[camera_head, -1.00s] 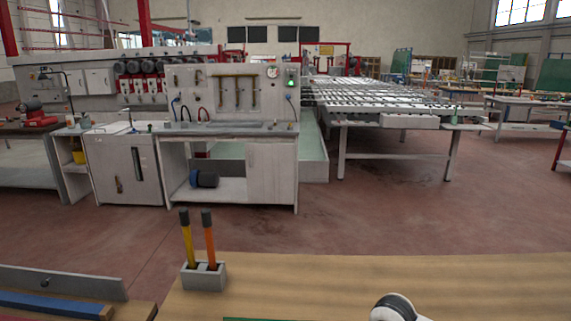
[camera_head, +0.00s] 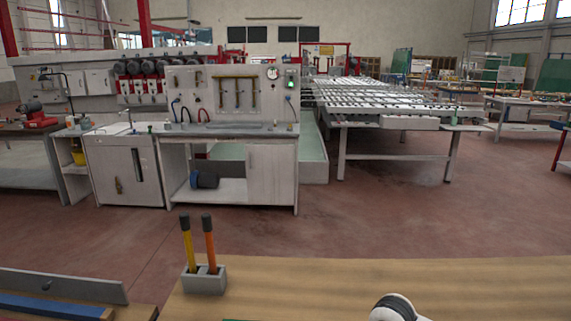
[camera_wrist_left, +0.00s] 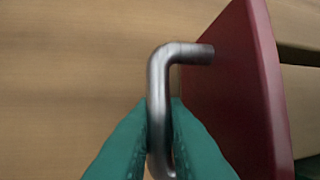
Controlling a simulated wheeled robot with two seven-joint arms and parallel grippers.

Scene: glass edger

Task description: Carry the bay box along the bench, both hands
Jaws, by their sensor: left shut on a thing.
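In the left wrist view, my left gripper (camera_wrist_left: 161,106) has teal fingers shut on a bent grey metal handle (camera_wrist_left: 158,75). The handle joins the side of a dark red box (camera_wrist_left: 232,85), which I take as the bay box. Only part of the box shows, at the right of that view. The wooden bench top shows beside it, and in the head view the bench (camera_head: 480,285) runs along the bottom. The box and my left gripper are not recognisable in the head view. My right gripper is in neither view.
A grey holder (camera_head: 204,282) with a yellow-handled tool (camera_head: 189,247) and an orange-handled tool (camera_head: 208,245) stands on the bench at left. A blue-edged piece (camera_head: 50,306) lies at lower left. Beyond the bench is open red floor, then a workstation (camera_head: 240,170).

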